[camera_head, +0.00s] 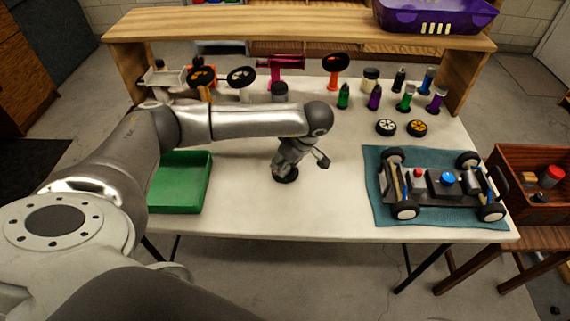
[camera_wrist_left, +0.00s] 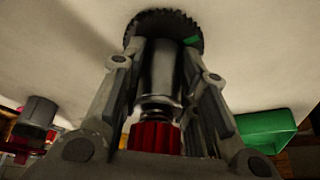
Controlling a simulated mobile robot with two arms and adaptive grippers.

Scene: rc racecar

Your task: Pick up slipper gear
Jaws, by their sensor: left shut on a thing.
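The slipper gear (camera_head: 285,176) is a dark toothed disc near the middle of the white table. In the left wrist view the slipper gear (camera_wrist_left: 166,22) shows its black teeth, a silver cylinder on its axis and a red end toward my palm. My left gripper (camera_head: 287,168) points down over it in the head view. Its two fingers (camera_wrist_left: 163,58) are shut on the silver shaft part, one on each side. Whether the gear touches the table or hangs just above it, I cannot tell. My right gripper is not in view.
A green tray (camera_head: 207,185) lies left of the gripper. An RC car chassis (camera_head: 433,180) stands on a teal mat (camera_head: 385,215) at right. Two loose wheels (camera_head: 386,127), small bottles (camera_head: 343,97) and tools (camera_head: 287,66) stand behind. A wooden shelf (camera_head: 300,40) spans the back. The table's front middle is clear.

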